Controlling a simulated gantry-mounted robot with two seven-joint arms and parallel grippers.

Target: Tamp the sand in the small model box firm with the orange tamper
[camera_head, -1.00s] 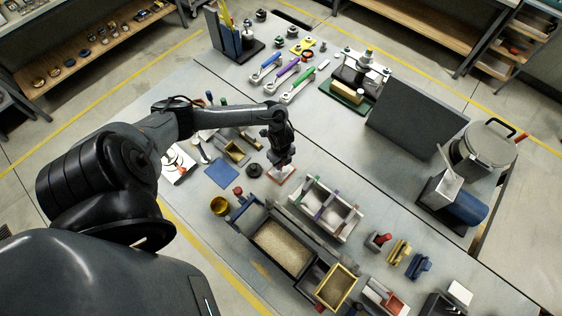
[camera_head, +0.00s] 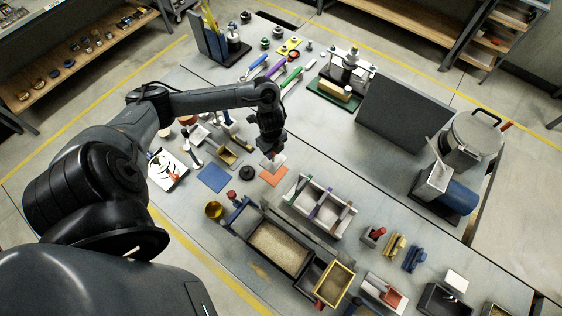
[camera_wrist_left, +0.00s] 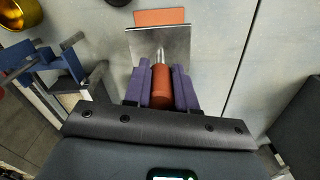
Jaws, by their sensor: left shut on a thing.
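The orange tamper (camera_wrist_left: 161,86) has an orange handle and a flat metal plate. My left gripper (camera_head: 271,149) is shut on its handle, which shows between the purple fingers in the left wrist view. In the head view the tamper's plate (camera_head: 277,160) hangs just beside and above a flat orange mat (camera_head: 273,178), seemingly clear of it. A small yellow-rimmed box (camera_head: 350,277) with sand in it, probably the model box, stands at the lower right of the gripper. My right gripper is not in view.
A larger dark tray (camera_head: 252,253) of sand stands beside the small box. A blue mat (camera_head: 214,178), a dark round piece (camera_head: 247,172) and a gold bowl (camera_head: 214,210) lie to the left.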

